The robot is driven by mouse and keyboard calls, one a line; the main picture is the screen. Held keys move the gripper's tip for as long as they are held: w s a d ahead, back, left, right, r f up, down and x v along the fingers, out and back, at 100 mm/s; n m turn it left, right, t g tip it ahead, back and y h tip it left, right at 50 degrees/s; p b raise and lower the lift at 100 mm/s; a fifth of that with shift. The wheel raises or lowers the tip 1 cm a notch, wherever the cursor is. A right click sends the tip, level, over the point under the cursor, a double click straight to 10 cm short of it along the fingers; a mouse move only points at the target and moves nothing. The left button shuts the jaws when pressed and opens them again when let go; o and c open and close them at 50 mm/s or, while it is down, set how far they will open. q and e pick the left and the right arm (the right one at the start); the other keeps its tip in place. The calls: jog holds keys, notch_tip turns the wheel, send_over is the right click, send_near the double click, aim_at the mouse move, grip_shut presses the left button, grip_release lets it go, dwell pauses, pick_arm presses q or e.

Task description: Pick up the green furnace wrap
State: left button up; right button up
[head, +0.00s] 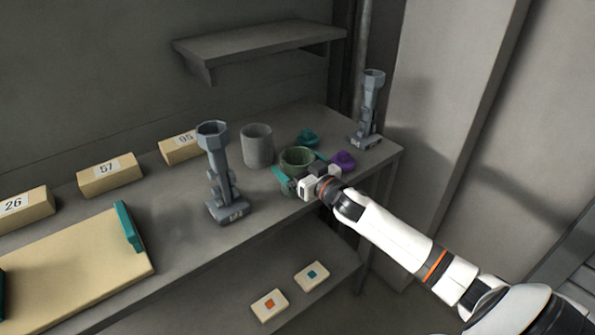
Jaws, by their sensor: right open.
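The green furnace wrap (297,155) is a green ring-shaped cup standing upright near the right end of the grey table. My right gripper (297,175) is at its near side, with its teal fingers spread to either side of the wrap. The fingers are open; whether they touch the wrap cannot be told. My left gripper is not in view.
A grey cup (257,146) stands just left of the wrap. Grey stands rise at left (220,175) and far right (369,110). Teal (307,138) and purple (343,161) pieces lie close by. A shelf (260,42) hangs above. Numbered blocks (109,175) line the back.

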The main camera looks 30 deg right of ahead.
jog(key=c, duration=1)
